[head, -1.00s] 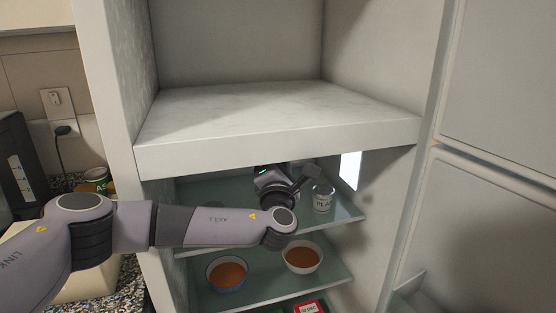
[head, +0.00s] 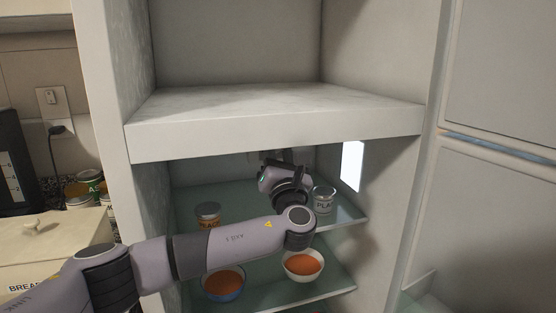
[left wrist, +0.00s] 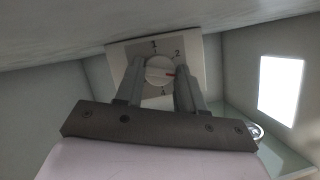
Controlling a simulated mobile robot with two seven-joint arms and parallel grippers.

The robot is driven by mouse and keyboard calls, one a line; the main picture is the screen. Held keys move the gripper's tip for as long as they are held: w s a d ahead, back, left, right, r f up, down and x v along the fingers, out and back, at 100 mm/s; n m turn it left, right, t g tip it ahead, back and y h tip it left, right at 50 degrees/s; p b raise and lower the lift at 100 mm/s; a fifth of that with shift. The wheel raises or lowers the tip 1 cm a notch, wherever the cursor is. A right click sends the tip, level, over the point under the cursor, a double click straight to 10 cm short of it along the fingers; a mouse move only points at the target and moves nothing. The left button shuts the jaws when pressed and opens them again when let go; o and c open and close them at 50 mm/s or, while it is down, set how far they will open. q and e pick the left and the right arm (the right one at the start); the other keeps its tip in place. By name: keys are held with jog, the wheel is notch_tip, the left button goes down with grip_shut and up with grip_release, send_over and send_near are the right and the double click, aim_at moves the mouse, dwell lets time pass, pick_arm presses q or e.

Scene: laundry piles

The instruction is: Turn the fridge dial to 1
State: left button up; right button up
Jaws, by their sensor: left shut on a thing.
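The fridge dial (left wrist: 155,77) is a round pale knob with a red mark on a light square plate (left wrist: 119,55) on the fridge's back wall. In the left wrist view the numeral 1 is at the plate's top and 2 at upper right; a lower numeral is partly hidden. The red mark points right, below the 2. My left gripper (left wrist: 160,66) has a finger on each side of the knob and is shut on it. In the head view my left gripper (head: 283,157) is under the freezer compartment's floor, its wrist hiding most of the dial area. My right gripper is not in view.
Cans stand on the upper glass shelf, one left (head: 207,212) and one right (head: 323,200) of my wrist. Two bowls of orange food (head: 224,284) (head: 303,264) sit on the shelf below. A bright light panel (head: 352,165) is on the right wall.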

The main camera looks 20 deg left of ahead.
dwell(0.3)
pick_arm(q)
jog(key=o, duration=0.8)
jog(key=shift+c, duration=0.2)
jog(key=v, duration=0.7)
jog(key=shift+b, duration=0.45)
